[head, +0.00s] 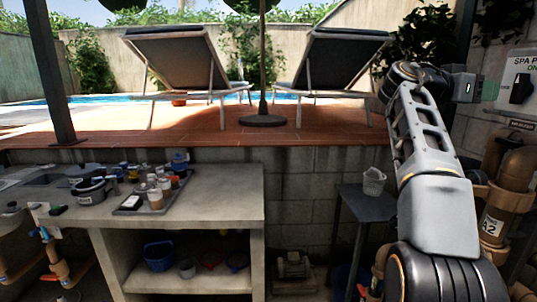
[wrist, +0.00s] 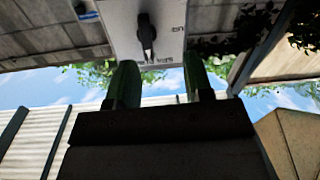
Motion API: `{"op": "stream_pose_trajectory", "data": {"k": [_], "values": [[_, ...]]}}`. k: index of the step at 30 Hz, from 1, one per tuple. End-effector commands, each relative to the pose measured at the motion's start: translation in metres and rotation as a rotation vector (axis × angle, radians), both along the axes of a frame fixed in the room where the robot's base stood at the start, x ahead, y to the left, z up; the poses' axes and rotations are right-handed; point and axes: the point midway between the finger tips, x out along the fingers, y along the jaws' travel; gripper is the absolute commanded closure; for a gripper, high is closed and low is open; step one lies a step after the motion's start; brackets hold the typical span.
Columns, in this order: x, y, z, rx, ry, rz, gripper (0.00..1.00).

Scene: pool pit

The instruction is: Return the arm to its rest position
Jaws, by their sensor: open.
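My arm (head: 437,180) rises on the right of the head view and bends at its top towards the right. My gripper (head: 488,91) is at its end, close to the grey spa control panel (head: 525,68) on the wall. In the wrist view my gripper (wrist: 160,72) shows two green-tinted fingers spread apart with nothing between them. Beyond the fingertips is the panel (wrist: 163,15), upside down, with a black rotary switch (wrist: 146,38). The switch (head: 521,88) also shows in the head view. I cannot tell how far the fingertips are from it.
Brown pipes (head: 507,180) and a valve body stand below the panel. A concrete counter (head: 225,190) on the left bears a tray (head: 130,207) of bottles and a pot (head: 90,193). A small dark table (head: 362,205) holds a white basket (head: 373,181). Loungers stand on the deck above.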

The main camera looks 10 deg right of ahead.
Motion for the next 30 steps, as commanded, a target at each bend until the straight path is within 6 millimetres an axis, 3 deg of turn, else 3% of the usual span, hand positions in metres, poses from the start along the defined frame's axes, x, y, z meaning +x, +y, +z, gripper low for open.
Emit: {"op": "stream_pose_trajectory", "data": {"k": [3, 5, 8, 11, 15, 21, 26, 30], "values": [[0.04, -0.004, -0.065, 0.138, 0.225, 0.13, 0.53], [0.056, 0.004, -0.105, 0.237, 0.357, 0.235, 0.53], [0.068, 0.036, -0.165, 0.392, 0.538, 0.427, 0.53], [0.064, 0.08, -0.219, 0.531, 0.673, 0.613, 0.53], [0.034, 0.15, -0.283, 0.709, 0.798, 0.851, 0.53], [-0.037, 0.242, -0.346, 0.919, 0.871, 1.104, 0.53], [-0.092, 0.29, -0.371, 1.039, 0.869, 1.206, 0.53], [-0.122, 0.31, -0.372, 1.058, 0.872, 1.253, 0.53]]}}
